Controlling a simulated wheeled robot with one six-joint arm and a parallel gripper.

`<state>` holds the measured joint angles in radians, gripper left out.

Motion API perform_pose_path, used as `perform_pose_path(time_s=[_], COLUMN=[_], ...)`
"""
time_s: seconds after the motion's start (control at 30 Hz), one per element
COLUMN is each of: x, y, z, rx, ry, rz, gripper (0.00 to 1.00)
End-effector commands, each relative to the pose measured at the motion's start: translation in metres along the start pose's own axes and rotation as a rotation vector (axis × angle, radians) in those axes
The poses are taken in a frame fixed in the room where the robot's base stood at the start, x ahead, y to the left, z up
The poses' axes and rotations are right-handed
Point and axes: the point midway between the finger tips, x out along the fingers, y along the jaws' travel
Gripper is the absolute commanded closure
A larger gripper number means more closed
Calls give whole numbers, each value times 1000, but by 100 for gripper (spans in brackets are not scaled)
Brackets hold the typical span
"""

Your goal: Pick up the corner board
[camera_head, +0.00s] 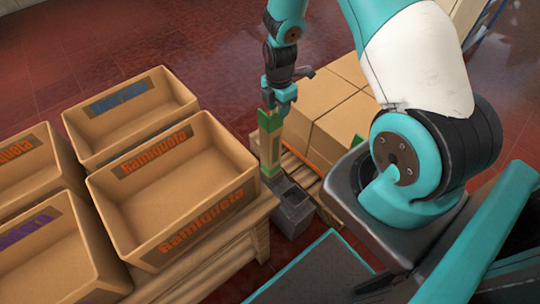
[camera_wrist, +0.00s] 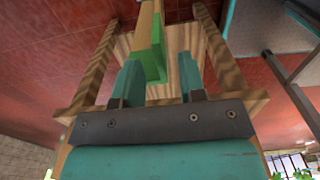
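The corner board (camera_head: 269,146) is a long, narrow tan piece with green ends. It stands nearly upright in the head view, just left of the stacked cartons. My gripper (camera_head: 283,97) is at its upper green end. In the wrist view the green end (camera_wrist: 155,62) lies between the two teal fingers of my gripper (camera_wrist: 160,75), close to the left finger. A gap shows between it and the right finger, so the gripper looks open around it. What supports the board's lower end is not clear.
Tan crates (camera_head: 180,210) stand on a wooden pallet at the left. A grey container (camera_head: 293,212) stands beside the board's lower end. Cardboard cartons (camera_head: 330,110) are stacked close on the right. The red tiled floor (camera_head: 60,50) is clear at the upper left.

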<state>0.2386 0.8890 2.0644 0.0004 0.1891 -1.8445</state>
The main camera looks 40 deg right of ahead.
Motion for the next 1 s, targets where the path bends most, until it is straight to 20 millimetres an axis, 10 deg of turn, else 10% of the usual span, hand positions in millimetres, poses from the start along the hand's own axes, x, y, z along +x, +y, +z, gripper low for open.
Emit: perform_pose_path(time_s=[0.8, 1.0], x=[63, 63], y=[1, 0], z=[-2, -2], rx=[1, 1], ry=[0, 0], rz=[1, 1], gripper=[63, 100])
